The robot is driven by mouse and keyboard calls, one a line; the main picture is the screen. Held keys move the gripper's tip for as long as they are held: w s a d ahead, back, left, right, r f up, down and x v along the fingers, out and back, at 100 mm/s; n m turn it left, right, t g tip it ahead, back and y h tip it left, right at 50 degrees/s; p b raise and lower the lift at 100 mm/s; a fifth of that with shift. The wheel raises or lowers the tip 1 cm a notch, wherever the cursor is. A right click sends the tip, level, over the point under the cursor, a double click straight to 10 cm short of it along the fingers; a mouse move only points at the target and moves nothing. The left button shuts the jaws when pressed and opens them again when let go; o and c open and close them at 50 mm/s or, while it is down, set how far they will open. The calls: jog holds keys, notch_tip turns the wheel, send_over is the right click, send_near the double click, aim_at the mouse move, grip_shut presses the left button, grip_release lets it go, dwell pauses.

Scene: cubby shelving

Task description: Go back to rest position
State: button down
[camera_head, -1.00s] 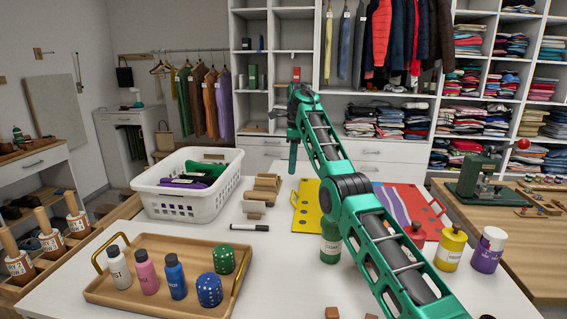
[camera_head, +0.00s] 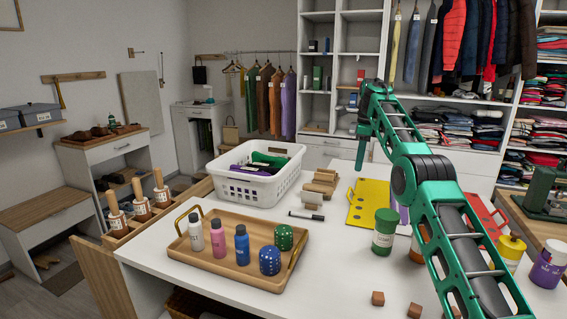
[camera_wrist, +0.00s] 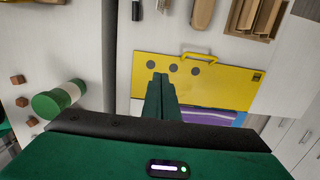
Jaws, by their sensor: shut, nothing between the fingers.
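My gripper (camera_head: 362,150) is at the end of the green arm, pointing down above the back part of the white table (camera_head: 345,285). In the wrist view the green fingers of my gripper (camera_wrist: 160,84) are together with nothing between them. Below them, apart, lies a yellow board with a handle (camera_wrist: 205,80); it also shows in the head view (camera_head: 368,198). My arm crosses the right side of the head view and hides part of the table.
A green-lidded jar (camera_head: 384,232) is near my arm. Small brown cubes (camera_head: 378,298) lie at the front. Shelving stands behind.

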jog(key=s+d+r+n+h, duration=0.1)
jog(key=s+d+r+n, duration=0.1)
jog(key=s+d+r, duration=0.3)
jog(key=s+d+r+n, duration=0.2)
jog(key=s+d+n, duration=0.15)
jog(key=s, duration=0.35)
jog(key=s+d+n, duration=0.1)
jog(key=s+d, duration=0.2)
jog(key=s, duration=0.5)
jog(key=s+d+n, duration=0.2)
jog(key=s+d, duration=0.2)
jog(key=s, duration=0.4)
jog(key=s+f+n, duration=0.2)
jog(key=s+f, duration=0.3)
jog(key=s, duration=0.7)
jog(key=s+a+f+n, duration=0.1)
jog(key=s+f+n, duration=0.2)
jog(key=s, duration=0.8)
jog(key=s+f+n, duration=0.2)
jog(key=s+f, duration=0.5)
jog(key=s, duration=0.5)
jog(key=shift+s+a+f, duration=0.25)
jog(key=shift+s+a, duration=0.1)
jog(key=shift+a, duration=0.05)
jog(key=shift+w, duration=0.15)
jog(key=shift+w+f, duration=0.3)
jog(key=shift+w, duration=0.3)
jog(key=shift+s, duration=0.1)
